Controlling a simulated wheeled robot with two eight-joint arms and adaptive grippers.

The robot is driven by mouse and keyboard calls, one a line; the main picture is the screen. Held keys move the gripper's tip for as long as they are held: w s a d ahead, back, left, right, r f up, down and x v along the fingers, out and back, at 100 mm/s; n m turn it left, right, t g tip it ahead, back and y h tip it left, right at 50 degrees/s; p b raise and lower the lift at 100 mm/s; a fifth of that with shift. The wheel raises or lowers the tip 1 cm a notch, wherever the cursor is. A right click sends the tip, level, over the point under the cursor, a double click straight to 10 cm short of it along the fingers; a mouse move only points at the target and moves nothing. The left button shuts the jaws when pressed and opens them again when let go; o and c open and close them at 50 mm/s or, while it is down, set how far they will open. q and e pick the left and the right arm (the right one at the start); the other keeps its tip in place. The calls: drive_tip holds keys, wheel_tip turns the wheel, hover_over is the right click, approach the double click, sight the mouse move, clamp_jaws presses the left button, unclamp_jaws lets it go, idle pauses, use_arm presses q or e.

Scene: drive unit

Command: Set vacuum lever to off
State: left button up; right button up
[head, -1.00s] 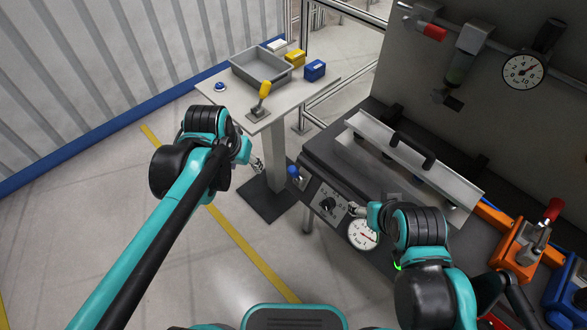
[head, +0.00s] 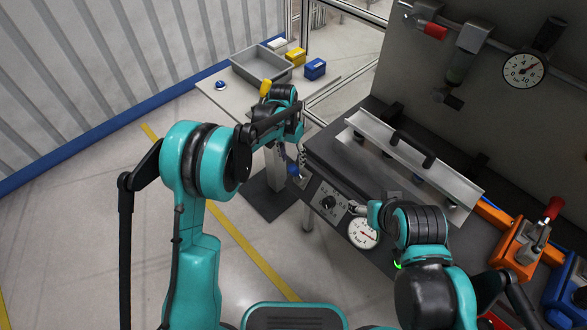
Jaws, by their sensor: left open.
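A small lever with a blue knob (head: 294,171) stands at the left end of the workbench's front panel. No label naming the vacuum lever is readable. My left gripper (head: 301,158) is open, at the bench's left corner just above the blue knob. It partly covers the lever, and I cannot tell whether they touch. My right gripper (head: 357,208) is at the front panel, between a black rotary knob (head: 328,203) and a round white gauge (head: 363,234). Its fingers are too small to read.
A side table (head: 225,98) at the back left carries a grey bin (head: 262,68), a yellow-handled lever (head: 265,88) and small boxes. A metal cover with a black handle (head: 413,149) lies on the bench. A red-handled clamp (head: 553,209) is at right.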

sight(293, 164)
use_arm(q)
drive_tip(key=f, duration=0.2)
drive_tip(key=f+b, duration=0.1)
drive_tip(key=f, duration=0.2)
drive_tip(key=shift+s+d+f+b, duration=0.1)
drive_tip(key=shift+d+f+b, duration=0.15)
drive_tip(key=shift+f+b, duration=0.1)
clamp_jaws()
